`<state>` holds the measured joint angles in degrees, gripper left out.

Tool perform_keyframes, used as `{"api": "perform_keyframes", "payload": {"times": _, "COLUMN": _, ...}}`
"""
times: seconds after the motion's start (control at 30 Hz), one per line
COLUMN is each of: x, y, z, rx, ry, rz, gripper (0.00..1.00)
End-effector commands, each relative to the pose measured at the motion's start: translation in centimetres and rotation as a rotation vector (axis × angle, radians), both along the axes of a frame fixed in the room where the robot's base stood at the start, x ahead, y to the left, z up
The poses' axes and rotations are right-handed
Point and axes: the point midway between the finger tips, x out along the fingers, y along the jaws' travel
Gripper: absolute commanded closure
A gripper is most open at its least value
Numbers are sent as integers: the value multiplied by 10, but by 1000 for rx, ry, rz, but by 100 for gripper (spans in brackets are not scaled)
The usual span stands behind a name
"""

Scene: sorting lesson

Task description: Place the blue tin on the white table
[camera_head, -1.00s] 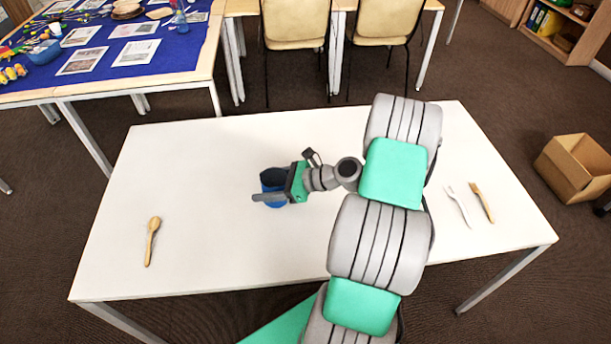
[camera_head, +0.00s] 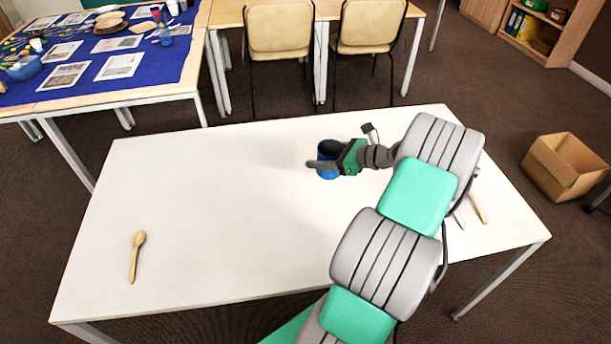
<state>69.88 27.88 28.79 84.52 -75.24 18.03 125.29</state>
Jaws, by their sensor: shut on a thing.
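The blue tin (camera_head: 328,173) is an open-topped, upright tin with a dark inside. My gripper (camera_head: 326,164) is shut on the blue tin, reaching it from the right. The white table (camera_head: 200,215) fills the middle of the view. The tin shows over the far middle part of its top. I cannot tell whether its base touches the table or is a little above it. The gripper covers part of the tin's side.
A wooden spoon (camera_head: 136,257) lies at the table's left. A fork and another utensil (camera_head: 477,208) lie at the right, partly hidden by my arm. A cardboard box (camera_head: 567,167) stands on the floor at right; chairs (camera_head: 281,30) stand behind.

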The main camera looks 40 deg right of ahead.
Motion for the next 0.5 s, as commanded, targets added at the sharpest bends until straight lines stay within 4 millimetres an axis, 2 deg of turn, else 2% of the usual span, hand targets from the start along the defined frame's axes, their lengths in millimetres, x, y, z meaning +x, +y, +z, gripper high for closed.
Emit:
{"api": "perform_keyframes", "payload": {"times": 0.03, "x": 8, "y": 7, "z": -15, "rx": 6, "ry": 3, "rz": 3, "gripper": 76}}
{"api": "perform_keyframes", "payload": {"times": 0.1, "x": 19, "y": 14, "z": -30, "rx": 5, "ry": 2, "rz": 2, "gripper": 76}}
{"api": "perform_keyframes", "payload": {"times": 0.2, "x": 29, "y": 20, "z": -43, "rx": 2, "ry": 1, "rz": 1, "gripper": 76}}
{"api": "perform_keyframes", "payload": {"times": 0.37, "x": 39, "y": 27, "z": -59, "rx": 3, "ry": 2, "rz": 1, "gripper": 76}}
{"api": "perform_keyframes", "payload": {"times": 0.5, "x": 39, "y": 27, "z": -84, "rx": 3, "ry": 2, "rz": -2, "gripper": 76}}
